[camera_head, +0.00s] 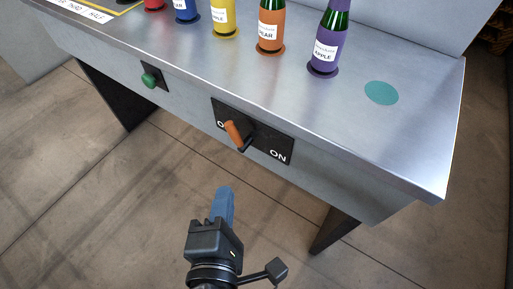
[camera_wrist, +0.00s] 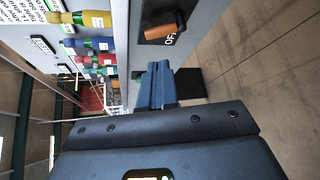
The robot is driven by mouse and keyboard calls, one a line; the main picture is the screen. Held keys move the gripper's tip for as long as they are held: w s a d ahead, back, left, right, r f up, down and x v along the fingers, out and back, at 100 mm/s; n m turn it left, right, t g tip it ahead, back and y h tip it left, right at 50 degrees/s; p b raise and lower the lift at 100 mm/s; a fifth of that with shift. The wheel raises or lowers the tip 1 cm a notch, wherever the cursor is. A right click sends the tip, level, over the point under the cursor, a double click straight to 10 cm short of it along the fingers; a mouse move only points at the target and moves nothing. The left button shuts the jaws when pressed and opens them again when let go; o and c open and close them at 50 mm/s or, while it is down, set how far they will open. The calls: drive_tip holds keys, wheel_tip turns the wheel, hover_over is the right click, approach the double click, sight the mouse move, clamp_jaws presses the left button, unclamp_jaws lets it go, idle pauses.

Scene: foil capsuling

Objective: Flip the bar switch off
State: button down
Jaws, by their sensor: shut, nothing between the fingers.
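The bar switch has an orange handle (camera_head: 234,132) on a black plate (camera_head: 270,146) on the front face of the metal bench. The plate reads ON at its right end; the label at its left end is partly hidden by the handle, which leans to that left side. In the wrist view the handle (camera_wrist: 161,33) lies beside the letters OF. My gripper (camera_head: 226,192) has blue fingers, shut and empty. It is in front of and below the switch, apart from it. The fingertips (camera_wrist: 159,66) also show in the wrist view, just short of the handle.
A green button (camera_head: 150,79) is on the bench front, left of the switch. Several bottles stand on the bench top, including a purple one (camera_head: 328,44) and an orange one (camera_head: 270,27). A teal disc (camera_head: 381,93) marks the top at right. Open floor lies before the bench.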

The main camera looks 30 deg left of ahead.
sight(229, 132)
drive_tip(key=shift+n, duration=0.3)
drive_tip(key=x, duration=0.9)
drive_tip(key=p+x, duration=0.1)
drive_tip(key=x, duration=0.4)
drive_tip(key=shift+w+a+r, duration=0.1)
drive_tip(key=shift+a+r, duration=0.1)
drive_tip(key=shift+r, duration=0.15)
drive_tip(key=shift+w+a+r+p, duration=0.15)
drive_tip(key=shift+w+a+p, duration=0.15)
drive_tip(key=shift+p, duration=0.55)
drive_tip(key=shift+a+n+h+p, duration=0.15)
drive_tip(key=shift+n+h+p, duration=0.15)
drive_tip(key=shift+w+a+f, duration=0.1)
drive_tip(key=shift+a+f, duration=0.1)
